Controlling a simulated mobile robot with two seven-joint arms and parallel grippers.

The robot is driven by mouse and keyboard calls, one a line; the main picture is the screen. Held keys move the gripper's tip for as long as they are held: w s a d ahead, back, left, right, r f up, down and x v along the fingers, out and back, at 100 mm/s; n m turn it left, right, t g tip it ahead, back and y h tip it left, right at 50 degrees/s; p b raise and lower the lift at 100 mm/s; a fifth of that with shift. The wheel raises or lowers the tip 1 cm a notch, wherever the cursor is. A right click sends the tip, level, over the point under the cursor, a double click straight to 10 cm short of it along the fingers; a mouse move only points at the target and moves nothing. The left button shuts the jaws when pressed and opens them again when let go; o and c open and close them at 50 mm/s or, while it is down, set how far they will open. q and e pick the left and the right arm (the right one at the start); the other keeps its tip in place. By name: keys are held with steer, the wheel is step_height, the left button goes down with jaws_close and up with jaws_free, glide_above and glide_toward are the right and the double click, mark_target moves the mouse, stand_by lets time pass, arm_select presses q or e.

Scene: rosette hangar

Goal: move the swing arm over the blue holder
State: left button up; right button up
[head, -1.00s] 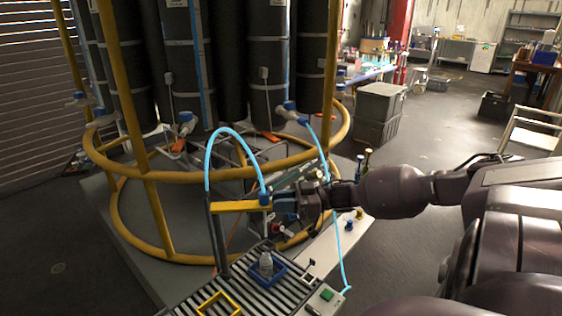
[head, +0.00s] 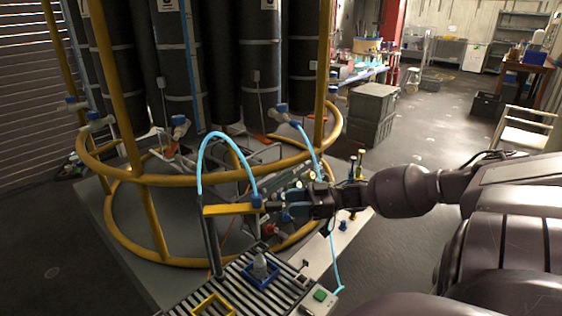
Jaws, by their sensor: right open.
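The yellow swing arm (head: 228,209) reaches right from the top of a dark upright post. Its blue end piece (head: 257,201) carries a light-blue hose and lies straight above the blue holder (head: 249,279) in the picture. The blue holder sits on the slatted table with a small clear bottle (head: 260,265) standing in it. My right gripper (head: 282,207) is open, just right of the blue end piece, with a small gap seeming to show between them. My left gripper is not in view.
A yellow square holder (head: 207,303) lies on the slatted table, left of the blue one. A green-button box (head: 320,297) is at the table's right corner. The yellow ring frame (head: 210,180) with dark cylinders stands close behind. Grey crates (head: 372,112) stand farther back.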

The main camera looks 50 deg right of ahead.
steer(key=shift+v, duration=2.6)
steer(key=shift+w, duration=0.1)
